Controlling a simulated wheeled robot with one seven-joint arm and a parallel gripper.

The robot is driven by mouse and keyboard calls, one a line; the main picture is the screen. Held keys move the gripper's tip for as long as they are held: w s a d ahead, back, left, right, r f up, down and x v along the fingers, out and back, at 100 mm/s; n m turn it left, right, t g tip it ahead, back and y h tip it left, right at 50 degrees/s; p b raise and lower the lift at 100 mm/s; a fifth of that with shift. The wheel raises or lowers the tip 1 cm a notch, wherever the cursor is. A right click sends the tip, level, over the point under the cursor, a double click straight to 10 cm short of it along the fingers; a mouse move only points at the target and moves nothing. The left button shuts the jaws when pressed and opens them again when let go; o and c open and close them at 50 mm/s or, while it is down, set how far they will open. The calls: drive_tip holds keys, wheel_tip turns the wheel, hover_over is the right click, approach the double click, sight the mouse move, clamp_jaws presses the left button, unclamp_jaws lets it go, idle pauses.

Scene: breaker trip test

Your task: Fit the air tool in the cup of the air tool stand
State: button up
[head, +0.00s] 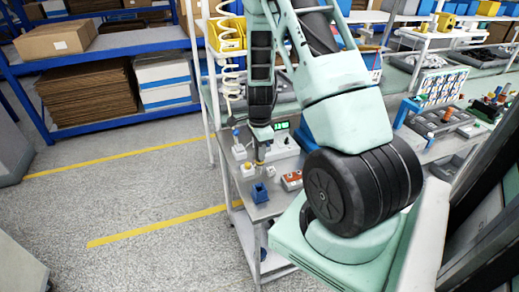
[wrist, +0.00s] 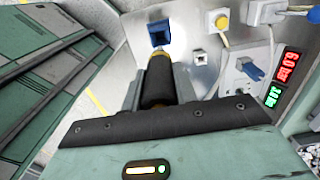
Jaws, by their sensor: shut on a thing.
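My gripper (wrist: 160,92) is shut on the air tool (wrist: 158,78), a black cylinder with a brass-coloured end, held between the two fingers. In the head view my gripper (head: 261,134) hangs over the bench, and the tool's brass end (head: 259,161) points down. The blue cup of the air tool stand (head: 259,193) is on the bench below and apart from the tool. In the wrist view the blue cup (wrist: 159,33) shows just beyond the tool's end, nearly in line with it. The tool's upper part is hidden by my gripper.
A yellow button box (head: 247,168), a box with a blue switch (wrist: 247,72) and a red-and-green display (wrist: 282,80) stand near the cup. A pale coiled hose (head: 229,70) hangs left of my arm. The floor left of the bench is clear.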

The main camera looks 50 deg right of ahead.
sight(260, 169)
drive_tip(key=shift+f+b, duration=2.1)
drive_tip(key=shift+f, duration=0.8)
drive_tip(key=shift+f+b, duration=2.35)
drive_tip(key=shift+f, duration=0.65)
drive_tip(key=o, duration=1)
drive_tip(key=shift+o, duration=0.2)
drive_tip(key=shift+r, duration=0.1)
wheel_tip(260, 169, up, 17)
drive_tip(key=shift+r+b, duration=0.1)
drive_tip(key=shift+b, duration=0.85)
